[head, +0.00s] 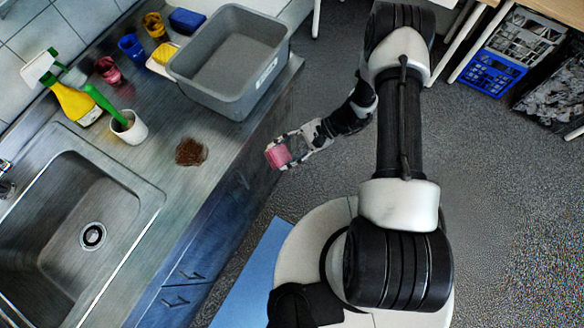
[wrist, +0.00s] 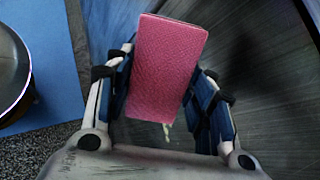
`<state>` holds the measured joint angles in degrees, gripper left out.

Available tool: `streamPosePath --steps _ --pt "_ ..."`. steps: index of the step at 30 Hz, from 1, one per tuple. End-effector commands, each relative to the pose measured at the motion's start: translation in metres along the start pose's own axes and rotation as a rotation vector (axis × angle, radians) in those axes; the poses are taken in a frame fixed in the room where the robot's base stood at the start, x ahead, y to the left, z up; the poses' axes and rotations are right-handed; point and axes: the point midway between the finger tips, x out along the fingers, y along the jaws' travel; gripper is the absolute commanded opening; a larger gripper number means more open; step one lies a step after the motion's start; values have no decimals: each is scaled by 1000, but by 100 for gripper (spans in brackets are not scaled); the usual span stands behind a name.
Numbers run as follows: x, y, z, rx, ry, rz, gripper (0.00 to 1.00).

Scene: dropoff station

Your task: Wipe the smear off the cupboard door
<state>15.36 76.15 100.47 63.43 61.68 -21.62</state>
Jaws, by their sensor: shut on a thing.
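My gripper (head: 293,150) is shut on a pink sponge (head: 278,155), beside the cupboard front below the counter edge. In the wrist view the pink sponge (wrist: 167,65) sits between both fingers of my gripper (wrist: 165,85). The dark cupboard door (wrist: 265,75) lies behind the sponge there; its front also shows in the head view (head: 215,228). A small pale yellow-green smear (wrist: 167,131) shows just below the sponge's lower edge, and the sponge may hide more of it. I cannot tell whether the sponge touches the door.
On the counter are a grey tub (head: 222,97), a brown stain (head: 191,152), a white cup with a green brush (head: 129,127), a yellow spray bottle (head: 75,104) and a sink (head: 70,215). A blue mat (head: 248,275) lies on the floor along the cupboards.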

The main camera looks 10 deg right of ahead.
Motion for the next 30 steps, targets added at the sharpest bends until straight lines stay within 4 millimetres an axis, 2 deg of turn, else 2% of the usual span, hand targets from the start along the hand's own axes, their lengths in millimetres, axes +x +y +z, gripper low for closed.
streamPosePath --steps 1,6,12,15,22,30 --pt "11 7 -16 47 -34 -88 30" --pt "33 16 -58 141 -106 -401 30" --pt "46 35 -102 197 -120 -720 30" --pt "49 45 -117 209 -113 -829 30" --pt "51 53 -131 215 -101 -938 30" --pt "64 36 -131 214 -101 -938 30"
